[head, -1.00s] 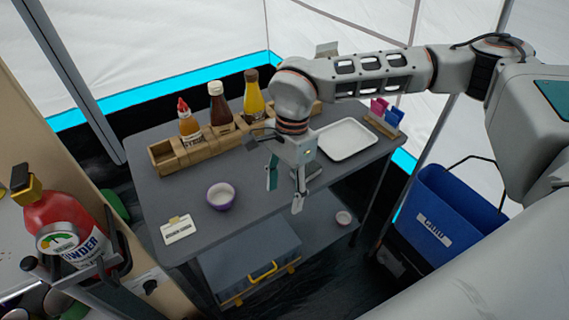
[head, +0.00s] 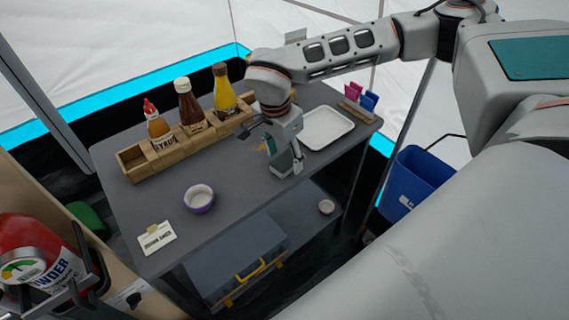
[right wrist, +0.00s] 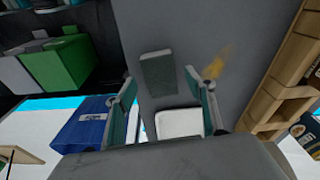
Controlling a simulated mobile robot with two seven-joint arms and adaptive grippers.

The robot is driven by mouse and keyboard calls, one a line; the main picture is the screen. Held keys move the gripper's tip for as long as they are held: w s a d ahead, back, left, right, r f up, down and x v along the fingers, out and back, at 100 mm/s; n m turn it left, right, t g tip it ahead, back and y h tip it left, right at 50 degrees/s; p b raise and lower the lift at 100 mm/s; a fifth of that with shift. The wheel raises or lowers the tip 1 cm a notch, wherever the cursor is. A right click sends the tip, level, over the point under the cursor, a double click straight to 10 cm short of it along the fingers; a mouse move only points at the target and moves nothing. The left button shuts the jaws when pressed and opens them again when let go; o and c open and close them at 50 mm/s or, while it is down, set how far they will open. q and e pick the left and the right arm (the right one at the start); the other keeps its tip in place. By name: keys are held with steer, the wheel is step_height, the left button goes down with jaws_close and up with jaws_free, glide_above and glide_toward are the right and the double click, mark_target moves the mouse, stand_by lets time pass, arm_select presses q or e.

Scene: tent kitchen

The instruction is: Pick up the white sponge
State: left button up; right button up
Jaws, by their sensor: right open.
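My right gripper (head: 284,158) is open and points down over the right part of the grey table, to the right of a purple bowl (head: 199,199). In the right wrist view, a flat grey block (right wrist: 158,72) lies on the tabletop between and beyond the open fingers, apart from them. It may be the white sponge, but it looks grey here and I cannot be sure. In the head view the gripper mostly hides that spot. A blurred yellow thing (right wrist: 218,66) shows by one fingertip. My left gripper is not in view.
A white tray (head: 327,129) lies behind the gripper. A wooden rack (head: 170,157) with sauce bottles stands along the back. A blue bin (head: 412,185) is right of the table. The front middle of the tabletop is clear.

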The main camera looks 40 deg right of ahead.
mark_target(285, 161)
steer(key=shift+w+d+f, duration=0.1)
steer(key=shift+f, duration=0.6)
steer(key=shift+r, duration=0.1)
steer(key=shift+c, duration=0.7)
steer(key=c, duration=0.7)
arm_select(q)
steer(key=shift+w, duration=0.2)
arm_select(e)
steer(key=shift+r, duration=0.6)
arm_select(q)
steer(key=p, duration=0.1)
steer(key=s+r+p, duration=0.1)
steer(key=p, duration=0.1)
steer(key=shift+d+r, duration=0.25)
arm_select(e)
step_height(285, 161, up, 19)
